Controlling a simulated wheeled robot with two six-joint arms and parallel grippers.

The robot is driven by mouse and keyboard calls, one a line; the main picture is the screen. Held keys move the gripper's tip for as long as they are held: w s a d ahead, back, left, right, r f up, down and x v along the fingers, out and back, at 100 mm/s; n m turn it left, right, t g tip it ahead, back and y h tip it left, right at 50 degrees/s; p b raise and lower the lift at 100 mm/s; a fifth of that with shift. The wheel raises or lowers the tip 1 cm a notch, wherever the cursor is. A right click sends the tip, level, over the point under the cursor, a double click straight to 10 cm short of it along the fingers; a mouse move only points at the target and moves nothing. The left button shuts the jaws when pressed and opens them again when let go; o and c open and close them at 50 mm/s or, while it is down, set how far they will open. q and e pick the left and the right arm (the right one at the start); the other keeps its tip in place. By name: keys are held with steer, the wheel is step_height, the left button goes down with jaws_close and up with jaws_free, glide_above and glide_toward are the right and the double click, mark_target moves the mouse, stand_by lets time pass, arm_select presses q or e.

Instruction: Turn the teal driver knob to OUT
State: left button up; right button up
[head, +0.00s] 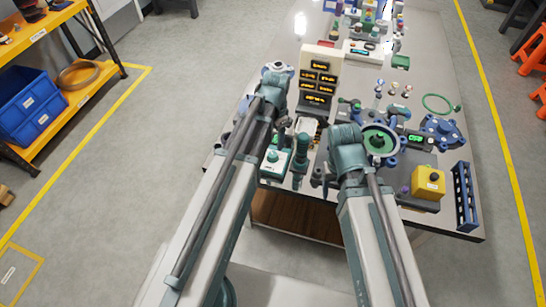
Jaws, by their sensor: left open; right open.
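A small white and teal box (275,164) with a dark teal knob on top stands at the table's near left edge. An upright teal driver-like tool (301,150) stands just right of it. I cannot tell for sure which of them carries the task's driver knob, nor read an OUT mark. My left gripper (284,124) is open, just above and behind the box, partly hidden by my arm. My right gripper (319,180) is open and low, right of the teal tool and near the table's front edge. Neither gripper visibly holds anything.
A beige panel with lit displays (319,72) stands behind the grippers. A round pale green-rimmed device (379,141), a yellow box (428,182), a blue flanged part (440,131) and a dark blue rack (465,196) fill the right side. The grey table (440,80) has bare room at back right.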

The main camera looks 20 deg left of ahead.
mark_target(273, 154)
arm_select(q)
step_height(273, 154, down, 9)
steer(key=b, duration=0.7)
steer(key=shift+w+a+b, duration=0.15)
steer(key=shift+b, duration=0.25)
jaws_close()
